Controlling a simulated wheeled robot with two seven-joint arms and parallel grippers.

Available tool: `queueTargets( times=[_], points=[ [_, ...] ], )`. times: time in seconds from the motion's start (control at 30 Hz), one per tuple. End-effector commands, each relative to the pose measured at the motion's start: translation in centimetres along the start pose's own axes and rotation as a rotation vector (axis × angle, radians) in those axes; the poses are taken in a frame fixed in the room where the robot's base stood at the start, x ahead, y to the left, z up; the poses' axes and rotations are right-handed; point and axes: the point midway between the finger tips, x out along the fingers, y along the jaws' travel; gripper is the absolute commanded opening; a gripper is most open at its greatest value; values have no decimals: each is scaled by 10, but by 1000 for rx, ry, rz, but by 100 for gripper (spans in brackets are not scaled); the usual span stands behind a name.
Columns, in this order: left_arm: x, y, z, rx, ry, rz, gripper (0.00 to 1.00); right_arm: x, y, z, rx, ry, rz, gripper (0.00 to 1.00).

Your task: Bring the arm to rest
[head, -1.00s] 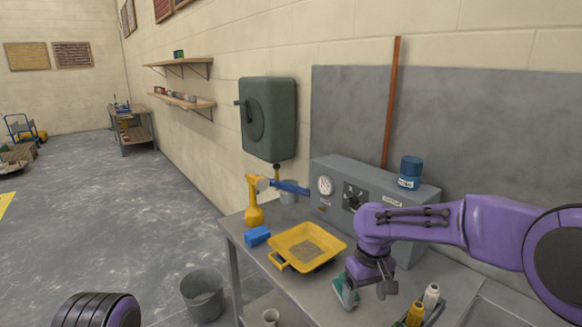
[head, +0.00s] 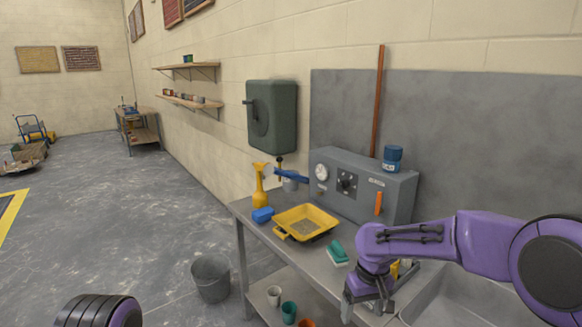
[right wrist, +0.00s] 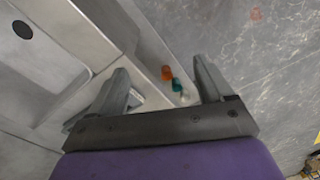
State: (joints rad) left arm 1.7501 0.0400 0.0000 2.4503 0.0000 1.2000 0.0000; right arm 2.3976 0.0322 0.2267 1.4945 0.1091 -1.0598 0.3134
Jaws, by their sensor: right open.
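My right arm reaches in from the right of the head view. Its right gripper (head: 364,300) points down over the front edge of the grey bench (head: 275,233), right of a green-and-white block (head: 337,253). The right wrist view shows the same right gripper (right wrist: 160,75) with its fingers apart and nothing between them. Only a dark and purple part of my own body shows at the lower left; my left gripper is out of view.
A yellow tray (head: 303,208), a blue block (head: 262,215), a yellow bottle (head: 259,186) and a grey machine (head: 338,195) stand on the bench. Cups (head: 289,308) sit on the lower shelf. A bucket (head: 211,277) stands on the floor. The floor at left is open.

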Motion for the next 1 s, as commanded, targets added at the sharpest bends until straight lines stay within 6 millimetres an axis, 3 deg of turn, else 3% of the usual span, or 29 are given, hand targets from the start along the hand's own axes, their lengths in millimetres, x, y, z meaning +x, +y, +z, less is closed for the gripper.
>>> queueTargets(
  times=[0.27, 0.47, 0.57, 0.6, 0.73, 0.8, 0.9, 1.0],
  points=[
    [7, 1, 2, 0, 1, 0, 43, 75, -6, 22, 98, 23, -57, 80],
    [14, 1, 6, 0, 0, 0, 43, 157, -8, 62, 235, 61, -96, 80],
    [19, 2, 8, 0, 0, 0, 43, 208, -6, 100, 335, 88, -99, 80],
    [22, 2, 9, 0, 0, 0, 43, 230, -4, 122, 385, 102, -92, 80],
    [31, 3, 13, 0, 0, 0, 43, 289, 12, 209, 561, 165, -20, 80],
    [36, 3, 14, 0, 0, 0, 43, 304, 24, 258, 641, 202, 46, 80],
    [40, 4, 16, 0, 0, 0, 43, 307, 41, 318, 724, 253, 149, 80],
    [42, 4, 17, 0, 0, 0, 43, 299, 54, 357, 768, 292, 231, 80]
  ],
)
